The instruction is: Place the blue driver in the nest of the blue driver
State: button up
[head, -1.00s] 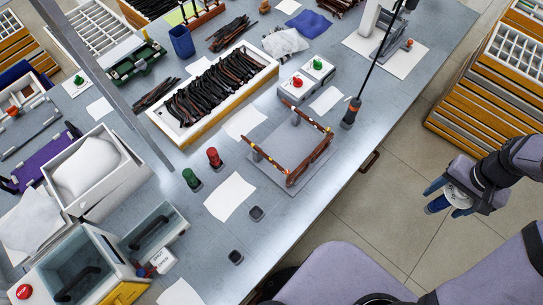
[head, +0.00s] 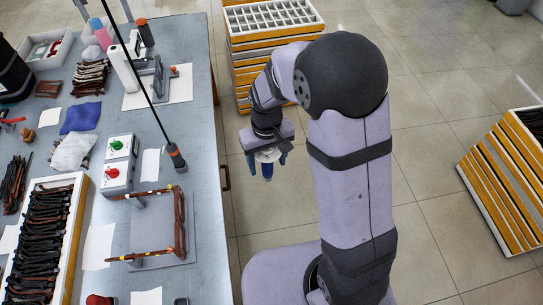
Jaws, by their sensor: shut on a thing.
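My gripper (head: 266,170) hangs over the floor, to the right of the bench and apart from it. It is shut on a blue thing, which I take to be the blue driver (head: 267,172); the fingers and wrist hide much of it. A small dark socket (head: 181,301), possibly a driver nest, is cut off by the bottom edge of the head view. I cannot tell whether it is the blue driver's nest. A red driver top (head: 97,300) shows at the same edge.
The bench (head: 205,240) carries a fixture with a brown frame (head: 180,225), a button box (head: 118,165) and a tray of dark frames (head: 75,200). Open floor lies between bench and arm.

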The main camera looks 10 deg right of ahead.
jog(key=s+a+f+n, duration=0.1)
jog(key=s+a+n, duration=0.3)
jog(key=s+a, duration=0.6)
jog(key=s+a+f+n, duration=0.2)
jog(key=s+a+n, duration=0.1)
jog(key=s+a, duration=0.7)
jog(key=s+a+f+n+p, duration=0.1)
jog(key=s+a+n, duration=0.3)
jog(key=s+a, duration=0.5)
jog(key=shift+s+a+f+n, duration=0.35)
jog(key=shift+a+f, duration=0.4)
jog(key=shift+a, duration=0.25)
notch_tip(320, 180, down, 8)
jog(key=b, duration=0.5)
jog(key=shift+b, duration=0.3)
jog(key=shift+f+b, duration=0.4)
jog(key=shift+f, duration=0.2)
